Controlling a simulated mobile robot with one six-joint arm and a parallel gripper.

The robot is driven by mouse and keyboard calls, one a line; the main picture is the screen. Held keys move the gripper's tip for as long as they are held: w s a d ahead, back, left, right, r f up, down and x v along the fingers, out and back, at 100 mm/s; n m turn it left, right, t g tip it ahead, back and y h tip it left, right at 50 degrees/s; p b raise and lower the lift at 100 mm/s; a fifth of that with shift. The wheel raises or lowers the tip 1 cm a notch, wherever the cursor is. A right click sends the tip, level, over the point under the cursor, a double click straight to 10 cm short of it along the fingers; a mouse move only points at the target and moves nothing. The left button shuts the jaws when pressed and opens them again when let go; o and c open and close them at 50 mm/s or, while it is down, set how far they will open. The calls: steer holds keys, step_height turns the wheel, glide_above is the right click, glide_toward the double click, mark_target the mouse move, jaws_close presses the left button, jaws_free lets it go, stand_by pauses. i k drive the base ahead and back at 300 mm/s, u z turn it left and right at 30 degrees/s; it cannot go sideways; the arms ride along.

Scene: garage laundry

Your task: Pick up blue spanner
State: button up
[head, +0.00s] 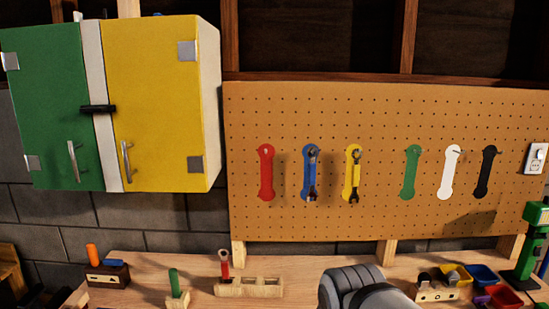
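The blue spanner (311,175) hangs upright on the pegboard (380,105), over a blue spanner-shaped marking, between the red marking and the yellow one. It looks blue with darker metal ends. Part of my arm shows at the bottom, right of centre, below the pegboard and apart from the spanner. My gripper's fingers are not visible in the head view.
A yellow spanner (354,178) hangs right of the blue one. Red, green, white and black markings look empty. A green and yellow cabinet (155,100) juts out at left. The workbench (130,265) holds wooden holders, a red-handled tool (224,265) and coloured bins (482,275).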

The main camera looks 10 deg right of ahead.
mark_target(311, 173)
steer(key=z, duration=0.05)
steer(key=k, duration=0.85)
steer(key=z, duration=0.75)
steer(key=i, duration=1)
steer(key=z, duration=0.05)
